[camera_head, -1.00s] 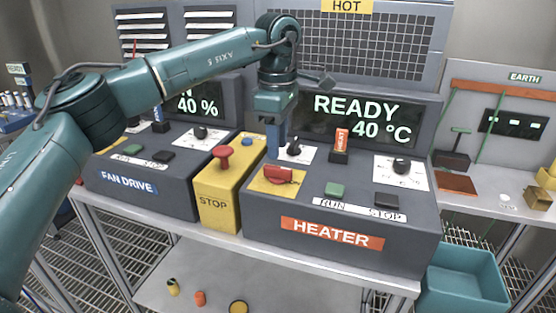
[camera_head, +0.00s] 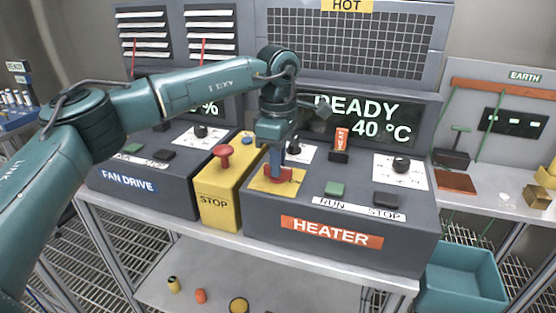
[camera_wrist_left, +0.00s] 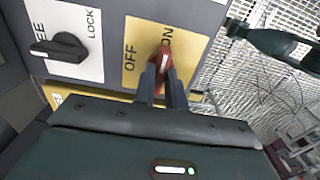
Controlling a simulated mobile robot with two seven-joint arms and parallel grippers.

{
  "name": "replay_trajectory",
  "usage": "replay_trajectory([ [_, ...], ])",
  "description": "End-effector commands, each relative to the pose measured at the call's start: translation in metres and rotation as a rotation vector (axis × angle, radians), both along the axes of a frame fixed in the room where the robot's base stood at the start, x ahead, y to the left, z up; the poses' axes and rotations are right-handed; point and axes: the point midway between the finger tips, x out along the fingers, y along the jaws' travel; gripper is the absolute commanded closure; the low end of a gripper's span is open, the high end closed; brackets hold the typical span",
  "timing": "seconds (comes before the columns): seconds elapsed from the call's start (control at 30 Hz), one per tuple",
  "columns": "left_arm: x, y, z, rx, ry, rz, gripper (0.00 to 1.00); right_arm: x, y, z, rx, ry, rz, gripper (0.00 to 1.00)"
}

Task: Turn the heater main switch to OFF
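The heater main switch is a red rotary handle (camera_head: 285,174) on a yellow plate (camera_head: 259,183) at the left of the heater panel's sloped top. In the left wrist view, the red handle (camera_wrist_left: 163,62) lies towards the ON label, with OFF beside it on the left. My left gripper (camera_head: 275,172) reaches down onto the switch from above. In the left wrist view its two fingers (camera_wrist_left: 163,82) straddle the handle closely, one on each side. I cannot tell whether they press on it. My right gripper does not show in the head view.
The yellow STOP box (camera_head: 215,197) with a red button stands just left of the heater panel (camera_head: 400,236). A black knob (camera_head: 293,147) sits close behind the switch. Green RUN (camera_head: 335,188) and black STOP (camera_head: 386,200) buttons lie to the right. The display reads READY, 40 °C.

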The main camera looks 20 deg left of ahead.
Motion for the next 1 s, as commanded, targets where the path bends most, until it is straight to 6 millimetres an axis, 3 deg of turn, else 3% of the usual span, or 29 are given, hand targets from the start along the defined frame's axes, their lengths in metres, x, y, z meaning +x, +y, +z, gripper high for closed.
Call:
replay_trajectory([
  [0.1,-0.0003,-0.0003,0.0002,0.0,0.001,-0.001,1.0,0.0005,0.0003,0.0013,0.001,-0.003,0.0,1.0],
  [0.57,-0.0002,-0.0006,0.0001,0.0,0.001,0.049,1.0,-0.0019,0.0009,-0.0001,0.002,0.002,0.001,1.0],
  [1.0,0.0,-0.0006,-0.0006,0.001,0.002,0.382,1.0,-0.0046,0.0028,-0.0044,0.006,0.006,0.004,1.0],
])
